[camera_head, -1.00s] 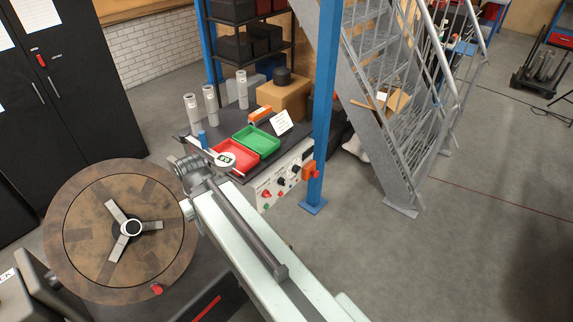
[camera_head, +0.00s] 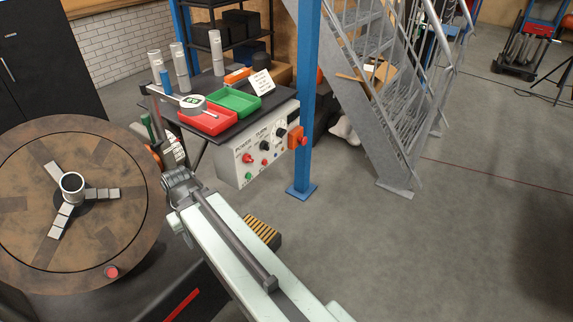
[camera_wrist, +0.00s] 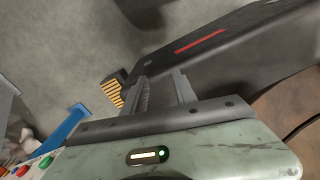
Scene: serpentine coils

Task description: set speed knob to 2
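The control panel (camera_head: 236,164) is a pale box front below the black worktop in the head view. It carries a black knob (camera_head: 281,132), another dark knob (camera_head: 265,146), and red and green buttons. The lettering is too small to tell which knob is for speed or where it points. My arm reaches toward the panel's left side, with its wrist apart from the panel; my fingertips are not clear there. In the wrist view my gripper (camera_wrist: 163,82) has two grey fingers apart with nothing between them.
A blue post (camera_head: 306,110) with an orange-red switch box (camera_head: 297,138) stands at the panel's right edge. A round turntable (camera_head: 110,235) is at left. Red and green trays (camera_head: 207,120) sit on the worktop. Metal stairs stand behind; open floor lies to the right.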

